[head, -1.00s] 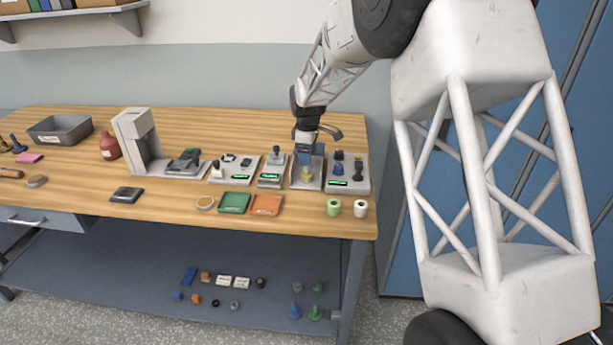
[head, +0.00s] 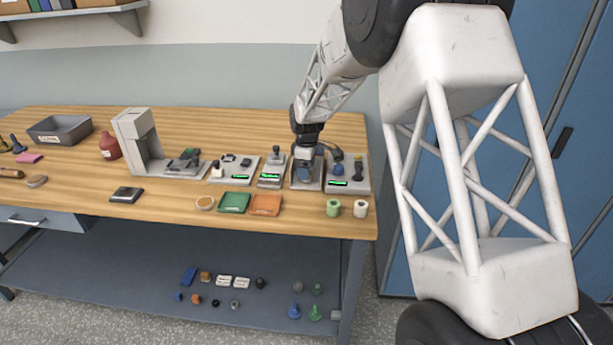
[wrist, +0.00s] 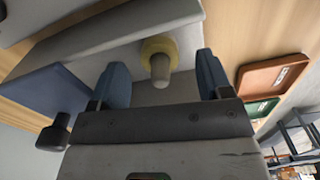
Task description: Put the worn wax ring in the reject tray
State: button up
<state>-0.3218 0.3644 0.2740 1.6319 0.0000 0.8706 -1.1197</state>
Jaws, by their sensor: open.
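In the head view my gripper (head: 306,172) is low over the fixture and hides the ring. An orange tray (head: 265,205) and a green tray (head: 235,202) lie side by side at the bench front. The orange tray (wrist: 272,73) carries a label too small to read.
Fixtures with green displays stand on both sides, including one at the right (head: 345,186). A green roll (head: 333,208) and a white roll (head: 360,209) stand at the front right. A grey bin (head: 60,130) is at the far left. Bare wood lies behind the fixtures.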

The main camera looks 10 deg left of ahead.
jog(key=shift+f, duration=0.75)
jog(key=c, duration=1.1)
jog(key=shift+r, duration=0.1)
jog(key=shift+r, duration=4.9)
